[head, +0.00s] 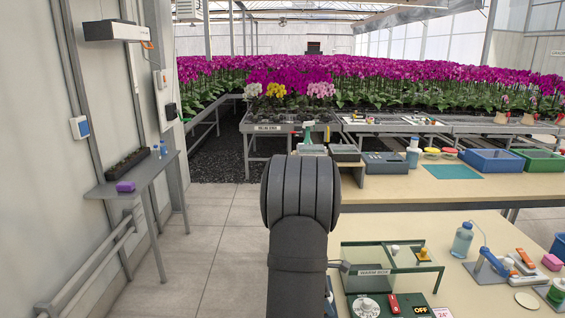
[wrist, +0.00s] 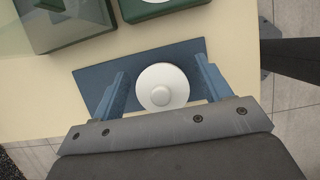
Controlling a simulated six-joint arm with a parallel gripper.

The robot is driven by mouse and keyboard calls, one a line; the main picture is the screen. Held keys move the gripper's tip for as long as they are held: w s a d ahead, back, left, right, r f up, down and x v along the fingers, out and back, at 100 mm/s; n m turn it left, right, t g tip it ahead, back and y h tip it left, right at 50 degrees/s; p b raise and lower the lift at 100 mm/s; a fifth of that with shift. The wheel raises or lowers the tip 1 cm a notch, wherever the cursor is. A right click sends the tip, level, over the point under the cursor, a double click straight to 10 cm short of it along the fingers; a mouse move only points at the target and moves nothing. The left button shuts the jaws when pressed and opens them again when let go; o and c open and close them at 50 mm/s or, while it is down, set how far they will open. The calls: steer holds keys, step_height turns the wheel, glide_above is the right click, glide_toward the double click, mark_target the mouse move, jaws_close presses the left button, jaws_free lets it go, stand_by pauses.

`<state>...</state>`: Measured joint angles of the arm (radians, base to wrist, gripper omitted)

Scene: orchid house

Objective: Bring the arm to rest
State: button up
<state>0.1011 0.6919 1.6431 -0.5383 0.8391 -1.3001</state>
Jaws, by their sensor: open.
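In the wrist view my gripper (wrist: 163,82) is open, with its two blue fingers spread apart. A round white object (wrist: 162,87) with a small raised centre shows between the fingers, over a dark blue mat (wrist: 190,54). Nothing is seen pressed between the fingers; how high they are above the white object I cannot tell. In the head view my dark arm rises in the middle and hides my gripper.
The near bench (head: 470,228) holds a glass warm box (head: 392,257), a control box with a dial (head: 368,306), and a wash bottle (head: 462,239). A wall shelf (head: 143,178) stands left. Bare floor (head: 215,225) lies between shelf and bench.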

steer(key=shift+r, duration=1.3)
